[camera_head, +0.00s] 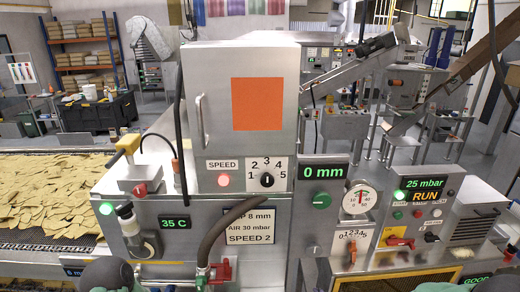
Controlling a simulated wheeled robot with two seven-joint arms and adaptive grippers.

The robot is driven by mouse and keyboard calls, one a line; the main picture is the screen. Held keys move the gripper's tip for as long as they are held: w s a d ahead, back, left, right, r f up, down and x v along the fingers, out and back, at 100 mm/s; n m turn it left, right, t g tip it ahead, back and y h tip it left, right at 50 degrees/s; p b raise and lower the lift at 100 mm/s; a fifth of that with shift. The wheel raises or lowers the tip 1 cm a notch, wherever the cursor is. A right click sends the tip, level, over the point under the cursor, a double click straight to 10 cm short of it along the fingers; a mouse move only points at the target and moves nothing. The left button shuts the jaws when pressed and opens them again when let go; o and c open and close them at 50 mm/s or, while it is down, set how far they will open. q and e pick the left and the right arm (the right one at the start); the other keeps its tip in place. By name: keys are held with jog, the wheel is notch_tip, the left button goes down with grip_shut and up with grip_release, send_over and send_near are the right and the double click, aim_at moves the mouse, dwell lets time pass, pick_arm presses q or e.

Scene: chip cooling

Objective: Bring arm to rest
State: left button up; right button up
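Dark rounded parts of my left arm (107,274) show at the bottom left edge. Parts of my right arm (494,284) show at the bottom right edge. Both arms are cut off by the frame, low in front of the machine. I can make out no fingertips of either gripper, so neither gripper shows here.
A steel cabinet (240,60) with an orange panel stands ahead. Below it are a speed dial (267,180), a hose (222,226) and a red valve (221,271). Control panels with knobs and a gauge (359,198) stand right. A chip-covered conveyor (45,190) runs left.

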jog(key=s+a+f+m+g+y, duration=0.1)
jog(key=s+a+f+m+g, duration=0.15)
jog(key=s+f, duration=0.5)
jog(key=s+a+f+m+g, duration=0.15)
jog(key=s+f+g, duration=0.25)
jog(key=s+f, duration=0.4)
jog(key=s+a+f+m+g+y, duration=0.1)
jog(key=s+f+m+g, duration=0.15)
jog(key=s+f, duration=0.55)
jog(key=w+f+b, duration=0.2)
jog(key=f+b, duration=1.1)
jog(key=w+a+f+n+b, duration=0.1)
jog(key=w+f+b, duration=0.1)
jog(key=f+b, duration=1.1)
jog(key=shift+b, duration=0.6)
jog(key=shift+f, duration=0.1)
